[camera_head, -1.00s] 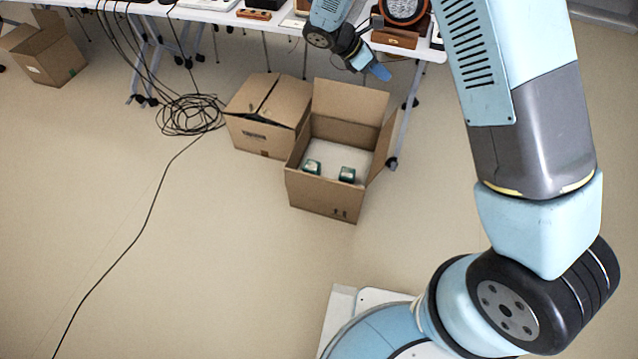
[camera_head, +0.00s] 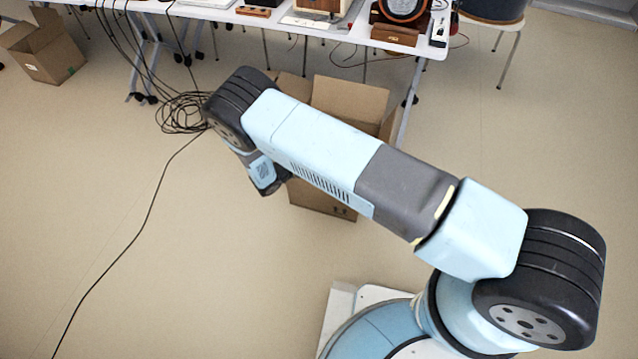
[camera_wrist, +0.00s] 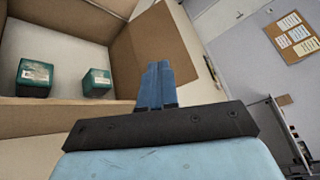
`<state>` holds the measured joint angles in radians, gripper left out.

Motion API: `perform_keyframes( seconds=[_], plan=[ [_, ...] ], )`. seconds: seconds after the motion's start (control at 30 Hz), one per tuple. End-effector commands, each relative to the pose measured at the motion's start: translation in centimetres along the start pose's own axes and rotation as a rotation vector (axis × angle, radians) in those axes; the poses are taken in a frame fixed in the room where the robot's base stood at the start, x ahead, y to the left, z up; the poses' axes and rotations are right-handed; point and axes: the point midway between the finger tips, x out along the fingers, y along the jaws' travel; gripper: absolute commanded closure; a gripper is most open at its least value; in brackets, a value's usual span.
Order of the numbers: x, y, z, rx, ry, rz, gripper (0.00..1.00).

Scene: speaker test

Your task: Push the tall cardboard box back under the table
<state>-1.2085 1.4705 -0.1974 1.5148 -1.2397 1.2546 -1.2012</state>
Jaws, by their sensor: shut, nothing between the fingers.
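An open cardboard box stands at the front edge of the table (camera_head: 222,14); its raised back flap (camera_head: 350,100) and lower front wall (camera_head: 325,202) show around my arm in the head view. In the wrist view the open box (camera_wrist: 60,118) holds two green-and-white packages (camera_wrist: 35,77). A second cardboard box (camera_head: 291,86) is left of it, mostly hidden by my arm. I cannot tell which one is the tall box. My gripper (camera_wrist: 157,68) is shut and empty, with its blue fingertips appearing beside the open box's right flap (camera_wrist: 150,50); contact is unclear. The head view hides the fingers.
Black cables (camera_head: 185,112) lie coiled on the floor left of the boxes. Another open carton (camera_head: 45,50) stands at the far left. Speakers and devices (camera_head: 400,12) crowd the tabletop, and a stool (camera_head: 490,22) stands right.

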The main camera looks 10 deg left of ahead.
Motion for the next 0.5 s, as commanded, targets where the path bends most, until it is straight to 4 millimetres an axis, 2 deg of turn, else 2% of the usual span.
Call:
perform_keyframes(
  seconds=[0.03, 0.2, 0.4, 0.5],
  plan=[
    [-0.6, 1.6, -1.5, -0.053, -0.046, 0.003, 1.00],
    [-2.3, 6.2, -6.0, -0.225, -0.200, 0.012, 1.00],
    [-3.9, 10.8, -11.9, -0.418, -0.383, 0.011, 1.00],
    [-4.4, 12.5, -14.4, -0.496, -0.463, 0.007, 1.00]
  ],
)
